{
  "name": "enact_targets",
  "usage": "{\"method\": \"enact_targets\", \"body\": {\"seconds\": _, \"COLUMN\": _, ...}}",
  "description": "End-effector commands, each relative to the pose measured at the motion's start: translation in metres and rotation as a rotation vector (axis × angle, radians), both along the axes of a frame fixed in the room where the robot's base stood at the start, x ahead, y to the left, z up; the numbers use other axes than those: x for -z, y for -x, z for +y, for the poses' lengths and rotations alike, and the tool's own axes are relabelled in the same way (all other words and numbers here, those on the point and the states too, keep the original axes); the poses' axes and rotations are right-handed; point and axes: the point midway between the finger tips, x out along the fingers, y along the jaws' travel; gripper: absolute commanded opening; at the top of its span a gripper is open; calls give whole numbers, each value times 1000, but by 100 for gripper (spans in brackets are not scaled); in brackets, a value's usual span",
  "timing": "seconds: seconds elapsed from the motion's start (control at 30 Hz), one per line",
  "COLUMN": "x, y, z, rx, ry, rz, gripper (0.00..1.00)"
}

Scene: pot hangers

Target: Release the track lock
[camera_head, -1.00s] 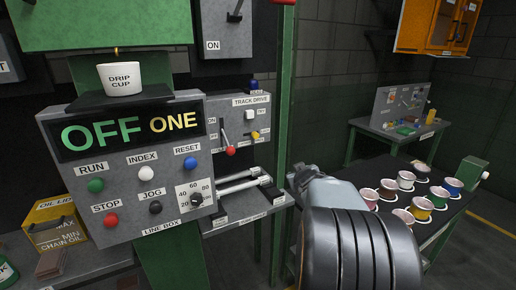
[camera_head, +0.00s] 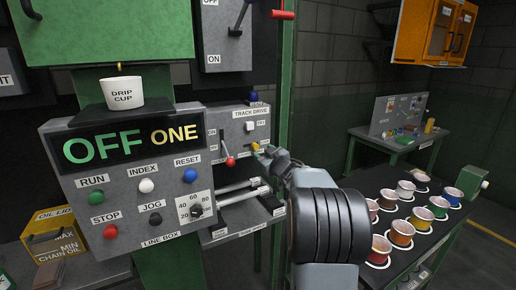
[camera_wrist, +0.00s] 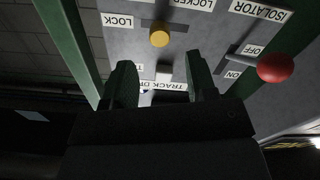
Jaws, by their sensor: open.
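The track drive panel (camera_head: 240,112) is a grey plate with small controls. In the wrist view it appears upside down, and a round yellow knob (camera_wrist: 160,36) sits by a slot near labels reading "LOCK" and "LOCKED". The yellow knob also shows in the head view (camera_head: 256,146), close to my gripper (camera_head: 266,154). In the wrist view my gripper (camera_wrist: 162,82) is open, its two dark fingers apart and nothing between them but panel. The knob lies beyond the fingertips, roughly centred between them and apart from both.
A red ball lever (camera_wrist: 275,68) marked "ISOLATOR" stands beside the knob. A white switch (camera_head: 249,127) is on the same panel. The line box (camera_head: 135,180) reading "OFF ONE" is to the left. A green post (camera_head: 282,90) rises just right of the panel. Several spools stand on a table at right.

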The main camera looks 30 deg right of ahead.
Motion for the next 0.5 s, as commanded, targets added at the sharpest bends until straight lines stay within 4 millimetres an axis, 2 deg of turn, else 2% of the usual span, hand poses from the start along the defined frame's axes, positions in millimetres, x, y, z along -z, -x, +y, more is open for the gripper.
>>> {"method": "enact_targets", "body": {"seconds": 0.2, "x": -1, "y": -33, "z": -2, "rx": 0, "ry": -1, "rz": 1, "gripper": 52}}
{"method": "enact_targets", "body": {"seconds": 0.5, "x": 0, "y": -51, "z": -3, "rx": 0, "ry": 0, "rz": 1, "gripper": 52}}
